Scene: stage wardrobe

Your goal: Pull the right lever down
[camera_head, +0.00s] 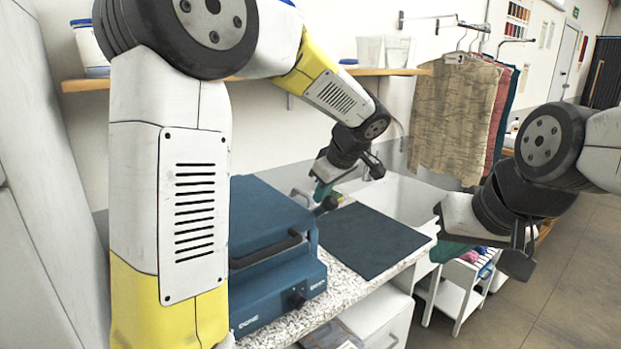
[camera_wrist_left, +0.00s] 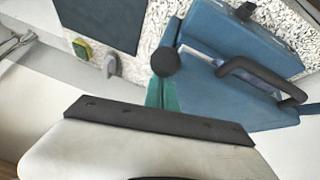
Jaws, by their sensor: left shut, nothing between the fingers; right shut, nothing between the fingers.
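A blue press machine (camera_head: 262,215) stands on the speckled counter, with a black bar handle across its front. A lever with a round black knob (camera_head: 326,204) sticks out at its right side; the knob also shows in the left wrist view (camera_wrist_left: 165,62). My left gripper (camera_head: 322,190) has teal fingertips, is shut and empty, and is just behind the knob in the head view. In the left wrist view its fingertips (camera_wrist_left: 163,94) are close below the knob; I cannot tell whether they touch. My right gripper (camera_head: 450,251) is shut and empty, off the counter's right edge.
A dark mat (camera_head: 372,240) lies on the counter right of the machine. A yellow-green sponge (camera_wrist_left: 82,49) is near the mat. A shelf (camera_head: 400,72) and hanging garments (camera_head: 455,115) are behind. A white cart (camera_head: 458,290) stands at the right.

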